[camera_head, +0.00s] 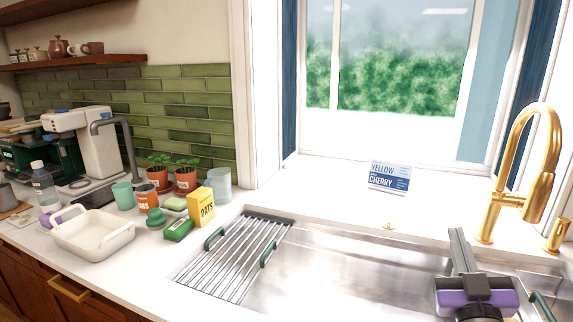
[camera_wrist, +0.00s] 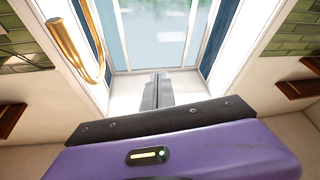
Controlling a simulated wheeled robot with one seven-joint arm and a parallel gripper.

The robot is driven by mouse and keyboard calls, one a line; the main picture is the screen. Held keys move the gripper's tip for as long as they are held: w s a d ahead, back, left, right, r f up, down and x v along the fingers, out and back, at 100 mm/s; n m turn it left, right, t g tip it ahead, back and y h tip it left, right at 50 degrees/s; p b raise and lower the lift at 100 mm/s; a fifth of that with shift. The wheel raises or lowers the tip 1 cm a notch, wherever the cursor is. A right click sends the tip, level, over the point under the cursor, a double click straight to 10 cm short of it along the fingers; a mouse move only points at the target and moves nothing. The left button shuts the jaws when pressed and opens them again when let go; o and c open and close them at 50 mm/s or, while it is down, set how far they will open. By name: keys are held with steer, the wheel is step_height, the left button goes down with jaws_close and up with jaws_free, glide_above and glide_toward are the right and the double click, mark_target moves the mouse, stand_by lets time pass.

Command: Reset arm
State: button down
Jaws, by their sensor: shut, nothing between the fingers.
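My gripper (camera_wrist: 157,90) shows in the wrist view as a purple body with a dark bar and narrow grey fingers pressed together, nothing between them. In the head view my gripper (camera_head: 460,240) is at the lower right, over the right part of the steel sink (camera_head: 340,275). Its fingers point up and away, toward the window side. It appears to touch nothing, though its height above the sink is hard to tell.
A metal drying rack (camera_head: 232,262) lies over the sink's left end. A gold faucet (camera_head: 530,170) rises close to the right of my gripper. A blue and white box (camera_head: 389,178) stands on the sill. A white baking dish (camera_head: 92,238), an oats box (camera_head: 201,207) and potted plants (camera_head: 186,180) crowd the left counter.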

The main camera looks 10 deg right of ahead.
steer(key=s+a+f+n+y, duration=0.5)
steer(key=s+a+f+y, duration=0.5)
steer(key=s+a, duration=0.35)
steer(key=s+a+f+m+g, duration=0.1)
steer(key=s+a+f, duration=0.1)
steer(key=s, duration=0.5)
steer(key=s+a+f+g, duration=0.2)
steer(key=s+a+f, duration=0.1)
steer(key=s+f, duration=0.2)
steer(key=s+a+f+m+g, duration=0.1)
steer(key=s+a+f+g, duration=0.1)
steer(key=s, duration=0.6)
steer(key=shift+s+a+f+m, duration=0.35)
steer(key=shift+a+f, duration=0.2)
steer(key=shift+f, duration=0.35)
